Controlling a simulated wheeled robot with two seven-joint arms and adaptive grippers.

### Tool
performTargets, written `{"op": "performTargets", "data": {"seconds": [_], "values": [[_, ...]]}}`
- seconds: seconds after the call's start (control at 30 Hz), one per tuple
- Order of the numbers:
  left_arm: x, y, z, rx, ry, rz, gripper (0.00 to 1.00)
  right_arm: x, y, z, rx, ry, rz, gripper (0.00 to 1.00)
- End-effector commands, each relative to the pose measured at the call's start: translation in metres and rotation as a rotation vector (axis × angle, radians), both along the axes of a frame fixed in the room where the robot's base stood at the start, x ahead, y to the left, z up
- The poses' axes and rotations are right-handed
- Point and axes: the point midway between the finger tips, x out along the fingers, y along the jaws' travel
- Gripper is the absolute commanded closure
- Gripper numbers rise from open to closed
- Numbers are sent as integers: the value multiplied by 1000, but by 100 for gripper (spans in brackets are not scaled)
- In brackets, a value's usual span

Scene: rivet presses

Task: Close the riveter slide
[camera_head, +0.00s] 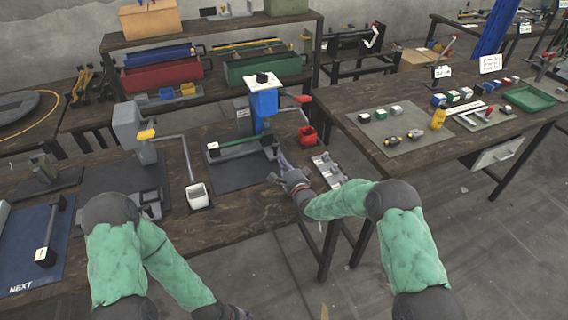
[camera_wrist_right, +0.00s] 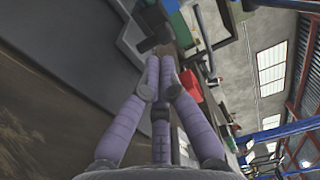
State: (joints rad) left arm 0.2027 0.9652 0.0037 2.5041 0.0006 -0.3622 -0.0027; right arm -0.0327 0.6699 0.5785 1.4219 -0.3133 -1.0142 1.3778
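The riveter (camera_head: 264,103) is a blue press with a white top and a red handle at its right. It stands at the back of the middle bench. A green bar (camera_head: 240,142) lies in a dark frame at its base; I cannot tell how far the slide is in or out. My right gripper (camera_head: 277,168) is just to the right of and in front of this frame. I cannot tell whether it touches. Its purple fingers (camera_wrist_right: 160,70) converge in the wrist view, and nothing is clearly held between them.
A red bin (camera_head: 308,135) is right of the riveter. A metal plate with small parts (camera_head: 328,170) lies right of my right gripper. Another bench with small blocks is at the right.

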Motion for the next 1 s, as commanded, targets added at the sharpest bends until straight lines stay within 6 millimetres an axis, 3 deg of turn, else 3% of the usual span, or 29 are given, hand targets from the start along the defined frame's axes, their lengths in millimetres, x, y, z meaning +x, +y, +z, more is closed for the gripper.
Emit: {"op": "performTargets", "data": {"seconds": [0.5,0.7,1.0], "values": [[2,0,28,1,-4,1,45,-77,-26,0,0,7,-1,100],[2,0,31,1,-4,1,45,-91,-30,-1,-1,5,0,100],[2,0,30,1,-4,1,45,-93,-30,-1,-1,5,0,100]]}}
